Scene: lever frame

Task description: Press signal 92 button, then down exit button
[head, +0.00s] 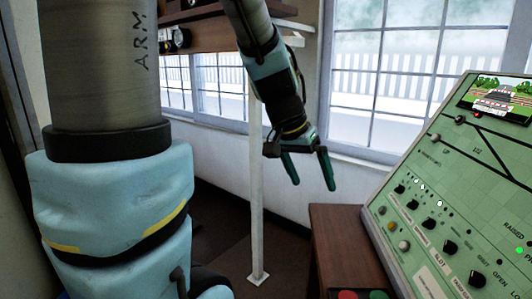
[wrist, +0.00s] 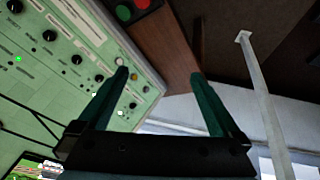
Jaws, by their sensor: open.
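The green control panel (head: 436,160) stands at the right in the head view and fills the left of the wrist view (wrist: 40,90). A column of small round buttons runs along its near left edge, with a white button (head: 404,245) and a yellow button (head: 392,226). Black knobs sit beside them. Labels are too small to tell which button is signal 92 or down exit. My gripper (head: 311,182) is open and empty, in the air left of the panel. In the wrist view its fingers (wrist: 159,78) are apart, the left one overlapping the panel's edge.
A brown wooden cabinet (head: 340,235) stands below and left of the panel. A red button (head: 347,294) and a green button (wrist: 124,12) sit on a dark box there. A white post (head: 256,190) stands behind my arm. Windows (head: 390,75) line the wall. A screen (head: 500,97) tops the panel.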

